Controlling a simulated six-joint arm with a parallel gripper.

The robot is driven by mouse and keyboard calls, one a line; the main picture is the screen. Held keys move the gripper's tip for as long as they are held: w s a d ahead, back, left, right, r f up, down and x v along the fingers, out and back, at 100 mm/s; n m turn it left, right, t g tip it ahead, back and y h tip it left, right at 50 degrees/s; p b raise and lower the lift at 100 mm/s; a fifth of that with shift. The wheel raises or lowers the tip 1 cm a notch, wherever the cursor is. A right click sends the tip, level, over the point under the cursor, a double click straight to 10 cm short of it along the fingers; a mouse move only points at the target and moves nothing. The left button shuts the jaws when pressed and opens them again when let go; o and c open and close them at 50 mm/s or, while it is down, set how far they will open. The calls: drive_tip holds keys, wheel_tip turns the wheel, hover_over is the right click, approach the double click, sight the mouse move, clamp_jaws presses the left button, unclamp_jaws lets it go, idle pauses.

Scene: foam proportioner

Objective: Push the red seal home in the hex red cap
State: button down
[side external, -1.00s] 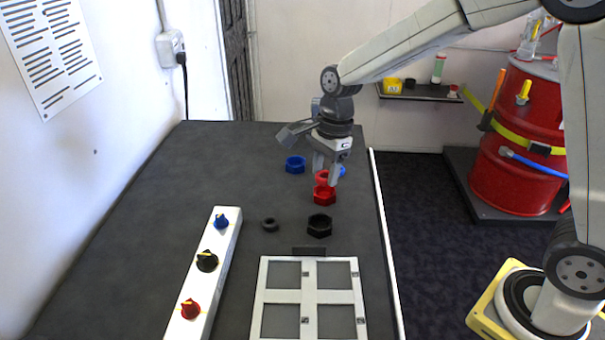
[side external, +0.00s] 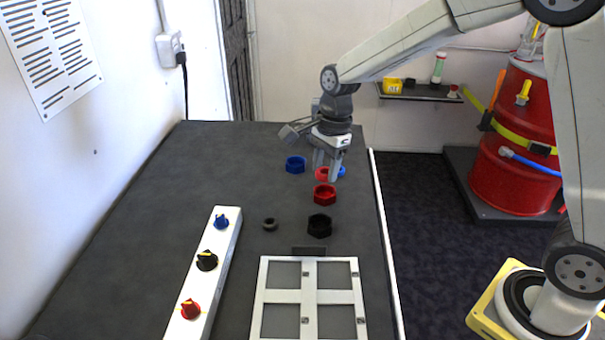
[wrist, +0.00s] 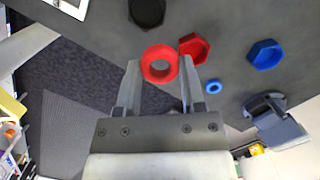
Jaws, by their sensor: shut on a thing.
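The red seal (side external: 323,174), a thick ring, is held between the fingertips of my gripper (side external: 328,172). In the wrist view the seal (wrist: 160,64) sits between the two fingers (wrist: 160,72), its hole open to the camera. The hex red cap (side external: 325,196) stands on the dark table just in front of the seal in the side view. In the wrist view the cap (wrist: 195,49) is open and empty, right beside the seal. The seal is outside the cap and appears raised above the table.
A black hex cap (side external: 319,226) and black ring (side external: 269,224) lie nearer the side camera. A blue cap (side external: 295,164) and small blue ring (side external: 341,171) lie close behind. A white knob strip (side external: 218,250) and white four-window frame (side external: 309,295) occupy the front. The left tabletop is clear.

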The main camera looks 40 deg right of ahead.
drive_tip(key=w+d+f+n, duration=0.1)
drive_tip(key=w+d+f, duration=0.2)
drive_tip(key=w+d, duration=0.2)
drive_tip(key=shift+d, duration=0.25)
drive_tip(key=shift+f, duration=0.1)
drive_tip(key=shift+f, duration=3.25)
unclamp_jaws()
drive_tip(key=shift+r, duration=0.15)
drive_tip(key=shift+r, duration=2.9)
